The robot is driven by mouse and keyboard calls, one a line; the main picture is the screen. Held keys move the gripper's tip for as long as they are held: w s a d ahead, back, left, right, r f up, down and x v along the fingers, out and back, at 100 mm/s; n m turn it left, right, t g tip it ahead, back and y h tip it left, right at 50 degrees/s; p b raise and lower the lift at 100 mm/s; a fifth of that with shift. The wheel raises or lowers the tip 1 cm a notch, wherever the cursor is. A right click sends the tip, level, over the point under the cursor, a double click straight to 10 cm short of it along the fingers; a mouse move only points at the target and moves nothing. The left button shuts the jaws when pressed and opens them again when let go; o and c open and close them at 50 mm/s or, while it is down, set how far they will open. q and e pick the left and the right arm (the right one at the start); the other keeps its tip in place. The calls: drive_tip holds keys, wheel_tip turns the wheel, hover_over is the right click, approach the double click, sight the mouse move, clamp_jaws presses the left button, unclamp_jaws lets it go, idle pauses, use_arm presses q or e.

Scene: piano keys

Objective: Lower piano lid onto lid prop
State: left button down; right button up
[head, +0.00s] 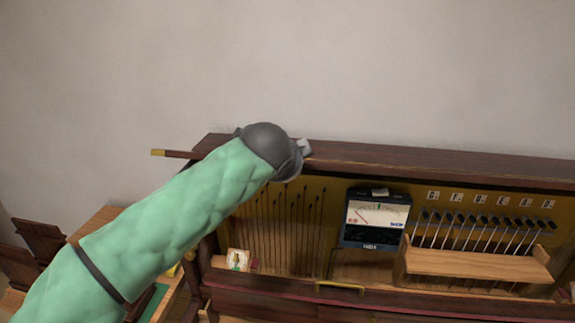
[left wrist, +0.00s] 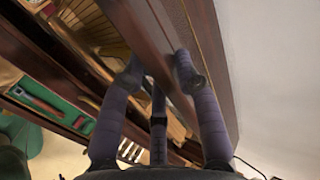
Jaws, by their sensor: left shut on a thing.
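The piano lid (head: 440,162) is a long dark wooden board along the top of the open upright piano. It also shows in the left wrist view (left wrist: 205,35) as a long dark panel. My left gripper (left wrist: 158,72) has its fingers on either side of the lid's edge and is shut on it. In the head view my dark wrist hides most of the fingers. A dark rod with a brass-coloured end (head: 172,153) sticks out left of the lid; I cannot tell if it is the lid prop. My right gripper is not in view.
Inside the piano stand a black meter (head: 376,218), a wooden rack (head: 478,264) with several tuning levers, and a small card (head: 238,260). Several thin rods hang at left. A green-lined tray (left wrist: 48,104) shows in the left wrist view. The wall behind is bare.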

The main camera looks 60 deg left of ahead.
use_arm(q)
drive_tip(key=shift+f, duration=0.2)
drive_tip(key=c, duration=1)
unclamp_jaws()
drive_tip(key=shift+r, duration=0.15)
drive_tip(key=shift+v, duration=5.85)
